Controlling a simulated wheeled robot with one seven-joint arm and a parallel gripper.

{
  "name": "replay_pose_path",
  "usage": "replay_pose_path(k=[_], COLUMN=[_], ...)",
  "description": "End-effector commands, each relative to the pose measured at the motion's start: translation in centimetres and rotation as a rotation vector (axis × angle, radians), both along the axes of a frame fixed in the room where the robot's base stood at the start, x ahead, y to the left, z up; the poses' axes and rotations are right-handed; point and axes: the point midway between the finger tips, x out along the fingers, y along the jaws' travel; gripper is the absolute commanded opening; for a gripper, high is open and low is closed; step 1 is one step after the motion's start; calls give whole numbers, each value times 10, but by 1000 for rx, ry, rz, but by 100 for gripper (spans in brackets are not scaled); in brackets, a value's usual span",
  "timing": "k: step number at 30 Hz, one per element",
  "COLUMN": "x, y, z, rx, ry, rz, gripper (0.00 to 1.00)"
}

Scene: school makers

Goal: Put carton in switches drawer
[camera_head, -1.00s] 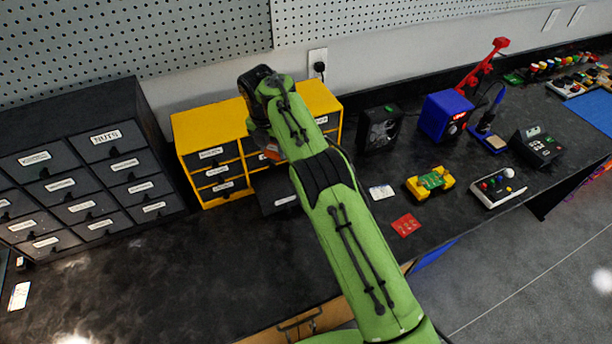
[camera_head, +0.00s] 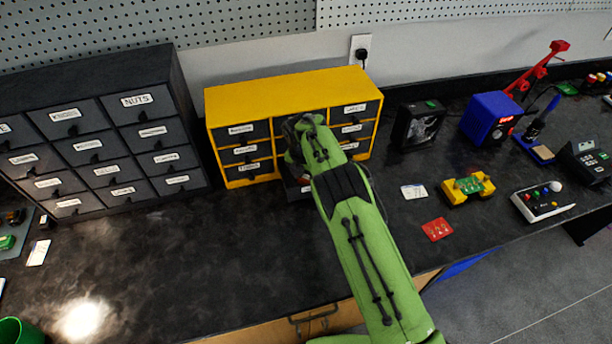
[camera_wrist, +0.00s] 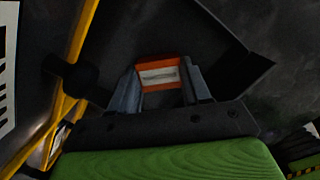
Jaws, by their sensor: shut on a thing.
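My gripper (camera_wrist: 162,90) is shut on a small orange and white carton (camera_wrist: 158,69), seen between the fingers in the wrist view. A dark drawer (camera_head: 297,191) stands pulled out at the cabinet's lower middle, mostly behind my wrist. In the wrist view the carton is over the dark inside of this drawer (camera_wrist: 243,72); I cannot tell if it touches the bottom. The open drawer's label is not readable.
A dark cabinet of labelled drawers (camera_head: 118,100) stands to the left.

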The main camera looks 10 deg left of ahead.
Motion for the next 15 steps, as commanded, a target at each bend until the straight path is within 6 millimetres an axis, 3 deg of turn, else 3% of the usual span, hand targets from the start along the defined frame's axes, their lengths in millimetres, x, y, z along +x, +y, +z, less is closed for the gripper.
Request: replay_pose_path(k=[8, 9, 13, 15], x=[0, 0, 0, 0], y=[0, 0, 0, 0], z=[-4, -2, -2, -2], rx=[0, 0, 0, 0], ry=[0, 0, 0, 0], rz=[0, 0, 0, 0], gripper=[14, 54, 73, 73])
